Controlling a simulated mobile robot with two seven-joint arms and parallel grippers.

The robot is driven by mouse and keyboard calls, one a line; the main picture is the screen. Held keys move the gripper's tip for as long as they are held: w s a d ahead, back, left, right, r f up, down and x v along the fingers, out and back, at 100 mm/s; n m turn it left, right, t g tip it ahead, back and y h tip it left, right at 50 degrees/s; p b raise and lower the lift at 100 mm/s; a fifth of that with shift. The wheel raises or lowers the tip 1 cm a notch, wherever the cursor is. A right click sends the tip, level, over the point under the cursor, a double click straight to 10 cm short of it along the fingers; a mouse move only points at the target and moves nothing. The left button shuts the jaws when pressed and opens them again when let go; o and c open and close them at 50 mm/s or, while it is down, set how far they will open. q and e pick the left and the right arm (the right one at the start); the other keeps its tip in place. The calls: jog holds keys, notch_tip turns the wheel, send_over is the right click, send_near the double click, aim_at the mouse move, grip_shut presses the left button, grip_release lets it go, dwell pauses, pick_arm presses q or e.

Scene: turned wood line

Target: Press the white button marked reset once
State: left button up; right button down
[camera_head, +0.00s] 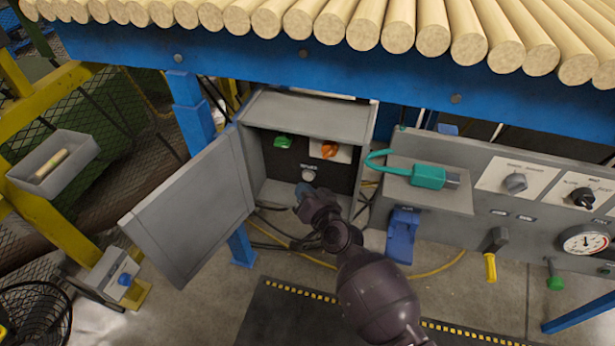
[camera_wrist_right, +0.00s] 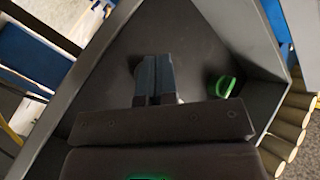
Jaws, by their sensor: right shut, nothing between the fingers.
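The white button (camera_head: 308,174) sits low on the dark back panel of an open grey box (camera_head: 310,106), under a small label too small to read surely. My right gripper (camera_head: 303,190) is shut and empty, its tips just below and in front of the button in the head view. I cannot tell whether they touch it. In the right wrist view the shut fingers (camera_wrist_right: 154,80) point at the dark panel; a small pale bit shows beside them, mostly hidden. My left gripper is in neither view.
A green knob (camera_head: 284,141) and an orange knob (camera_head: 329,149) sit above the button; the green knob also shows in the wrist view (camera_wrist_right: 222,87). The box door (camera_head: 190,222) hangs open left. A grey panel (camera_head: 430,208) with knobs and gauge stands right.

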jog(key=shift+w, duration=0.1)
dwell(0.6)
jog(key=shift+w+d, duration=0.1)
jog(key=shift+w, duration=0.15)
jog(key=shift+w+d, duration=0.15)
jog(key=shift+w, duration=0.25)
dwell(0.8)
jog(key=shift+s+a, duration=0.25)
jog(key=shift+s, duration=0.5)
